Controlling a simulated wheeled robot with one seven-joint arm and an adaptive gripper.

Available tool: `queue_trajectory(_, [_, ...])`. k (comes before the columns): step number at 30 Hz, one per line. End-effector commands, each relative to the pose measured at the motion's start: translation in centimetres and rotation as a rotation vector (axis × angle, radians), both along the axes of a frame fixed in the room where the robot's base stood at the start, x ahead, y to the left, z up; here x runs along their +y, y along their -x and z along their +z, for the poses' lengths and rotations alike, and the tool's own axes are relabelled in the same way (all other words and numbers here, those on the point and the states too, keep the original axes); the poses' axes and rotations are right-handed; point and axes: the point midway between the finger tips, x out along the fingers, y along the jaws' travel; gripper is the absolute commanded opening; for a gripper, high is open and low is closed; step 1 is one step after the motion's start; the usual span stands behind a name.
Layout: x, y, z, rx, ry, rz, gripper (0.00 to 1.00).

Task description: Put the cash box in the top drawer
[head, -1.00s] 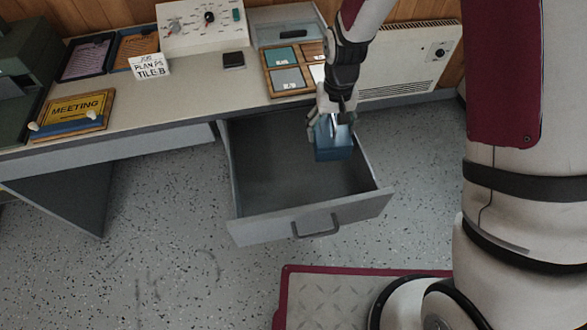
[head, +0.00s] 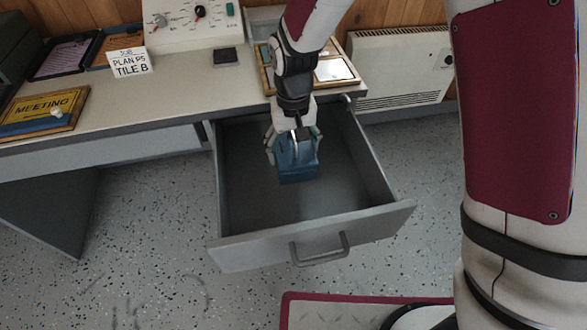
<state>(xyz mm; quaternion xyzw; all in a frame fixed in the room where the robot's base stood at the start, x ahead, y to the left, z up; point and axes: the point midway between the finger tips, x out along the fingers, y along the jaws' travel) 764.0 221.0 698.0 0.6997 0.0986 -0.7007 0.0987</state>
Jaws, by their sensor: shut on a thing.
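The blue cash box (head: 299,172) shows in the head view, hanging below my gripper (head: 292,143). My gripper is shut on it at its top, by what looks like a grey handle. The top drawer (head: 300,245) is pulled well open from the desk, with a grey handle on its front. Its inside looks empty apart from the box over it. The box is over the back middle of the drawer; I cannot tell whether it touches the drawer floor. The far side of the box is hidden.
The desk top (head: 190,83) holds a tile sign (head: 129,62), a MEETING plaque (head: 40,108), a control panel (head: 193,22) and a wooden tray (head: 345,85). A white heater (head: 400,65) stands behind. A red-edged floor plate (head: 335,312) lies in front of the drawer.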

Motion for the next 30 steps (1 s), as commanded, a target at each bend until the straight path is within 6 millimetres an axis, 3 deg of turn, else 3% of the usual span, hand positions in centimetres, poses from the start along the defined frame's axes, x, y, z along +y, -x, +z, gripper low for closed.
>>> queue_trajectory(3, [0.0,0.0,-1.7,-0.001,0.000,0.000,0.24])
queue_trajectory(10, [0.0,0.0,-3.2,-0.001,0.000,0.000,0.24])
queue_trajectory(16, [0.0,0.0,-5.8,0.000,0.000,0.000,0.24])
queue_trajectory(29, [0.0,-0.1,-6.4,-0.002,-0.001,0.000,0.24])
queue_trajectory(30, [0.0,0.0,-6.4,-0.001,0.000,0.000,0.81])
